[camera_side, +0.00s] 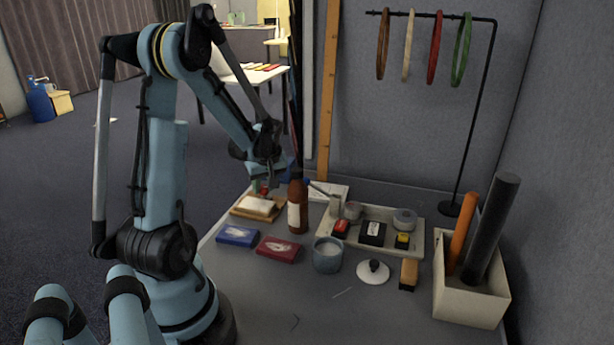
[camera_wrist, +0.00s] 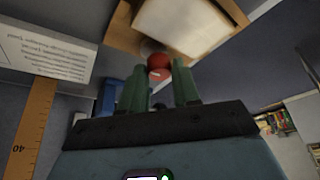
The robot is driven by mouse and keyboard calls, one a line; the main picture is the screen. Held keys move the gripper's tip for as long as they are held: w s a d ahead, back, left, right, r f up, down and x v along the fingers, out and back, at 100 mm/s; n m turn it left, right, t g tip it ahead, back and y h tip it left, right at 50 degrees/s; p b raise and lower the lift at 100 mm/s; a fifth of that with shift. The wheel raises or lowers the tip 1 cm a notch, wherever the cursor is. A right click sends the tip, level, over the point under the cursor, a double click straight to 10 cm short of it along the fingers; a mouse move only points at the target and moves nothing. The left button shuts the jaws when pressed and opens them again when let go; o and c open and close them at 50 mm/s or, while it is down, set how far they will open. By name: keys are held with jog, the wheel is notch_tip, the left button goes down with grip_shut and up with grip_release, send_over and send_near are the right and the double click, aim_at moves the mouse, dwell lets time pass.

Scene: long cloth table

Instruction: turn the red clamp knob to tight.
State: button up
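The red clamp knob (camera_wrist: 158,62) is small and round and sits at the edge of a wooden board (camera_wrist: 122,34) that carries a pale block (camera_wrist: 188,22). In the side view the knob (camera_side: 264,189) shows just behind the board (camera_side: 240,209), with the pale block (camera_side: 257,205) on top. My gripper (camera_wrist: 160,70) has its two green fingers apart, with the knob seen between and just beyond their tips. I cannot tell whether either finger touches it. In the side view my gripper (camera_side: 262,184) points down at the knob, and its fingertips are partly hidden.
A brown bottle (camera_side: 298,212) stands close to the right of the board. Blue (camera_side: 237,236) and red (camera_side: 279,250) boxes lie in front. A tray (camera_side: 417,246) of small items, a grey cup (camera_side: 327,257) and a box of rolls (camera_side: 468,306) stand further right. The front table area is mostly clear.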

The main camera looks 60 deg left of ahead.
grip_shut()
jog(key=m+t, duration=0.1)
jog(key=m, duration=0.2)
jog(key=shift+s+m, duration=0.15)
jog(key=shift+m, duration=0.25)
jog(key=m+t, duration=0.1)
jog(key=m, duration=0.2)
jog(key=shift+s+m+t+h, duration=0.1)
jog(key=shift+m+t+h, duration=0.3)
jog(key=m+h, duration=0.1)
jog(key=m, duration=0.1)
jog(key=m+t, duration=0.1)
jog(key=m, duration=0.2)
jog(key=shift+a+h, duration=0.15)
jog(key=shift+h, duration=0.25)
jog(key=m+h, duration=0.1)
jog(key=m, duration=0.4)
jog(key=shift+s+a+t+h, duration=0.1)
jog(key=shift+t+h, duration=0.2)
jog(key=shift+h, duration=0.1)
jog(key=shift+m, duration=0.3)
